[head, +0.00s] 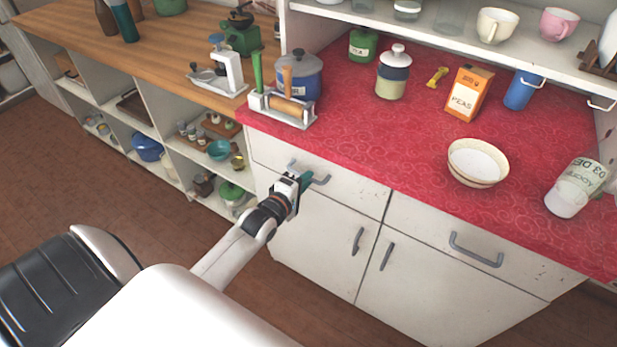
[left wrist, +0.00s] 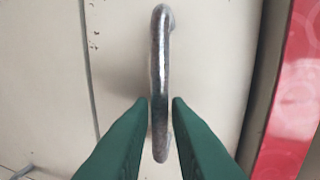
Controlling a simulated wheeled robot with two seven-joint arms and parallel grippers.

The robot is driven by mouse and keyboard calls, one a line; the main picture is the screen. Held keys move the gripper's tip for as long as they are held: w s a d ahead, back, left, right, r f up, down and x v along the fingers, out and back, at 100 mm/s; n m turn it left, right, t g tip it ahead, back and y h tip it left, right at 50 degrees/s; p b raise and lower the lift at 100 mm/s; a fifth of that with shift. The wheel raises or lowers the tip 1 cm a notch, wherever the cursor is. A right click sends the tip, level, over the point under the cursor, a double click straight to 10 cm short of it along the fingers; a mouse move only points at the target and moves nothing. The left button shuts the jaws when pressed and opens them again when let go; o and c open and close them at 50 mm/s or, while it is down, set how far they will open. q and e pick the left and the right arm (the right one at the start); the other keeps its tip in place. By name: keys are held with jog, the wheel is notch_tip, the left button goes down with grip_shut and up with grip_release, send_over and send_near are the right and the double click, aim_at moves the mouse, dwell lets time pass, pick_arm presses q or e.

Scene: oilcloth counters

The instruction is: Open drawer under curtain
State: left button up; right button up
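The left drawer (head: 345,187) is a pale, worn front below the red counter top, and it looks closed. Its grey bar handle (head: 320,180) also shows in the left wrist view (left wrist: 160,60), running between my fingers. My left gripper (head: 303,181) is at this handle, one green finger on each side (left wrist: 161,103). The gap between the fingers is hardly wider than the bar, so it looks shut on it. The arm hides part of the drawer front in the head view. No curtain shows. My right gripper is not in view.
A second drawer (head: 440,232) with its own handle (head: 475,250) is at the right, above cupboard doors (head: 320,240). Open shelves (head: 188,150) stand at the left. The floor before them is clear.

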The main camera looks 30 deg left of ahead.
pick_arm(q)
jog(key=shift+x, duration=0.95)
jog(key=shift+c, duration=0.2)
grip_shut()
jog(key=shift+s, duration=0.1)
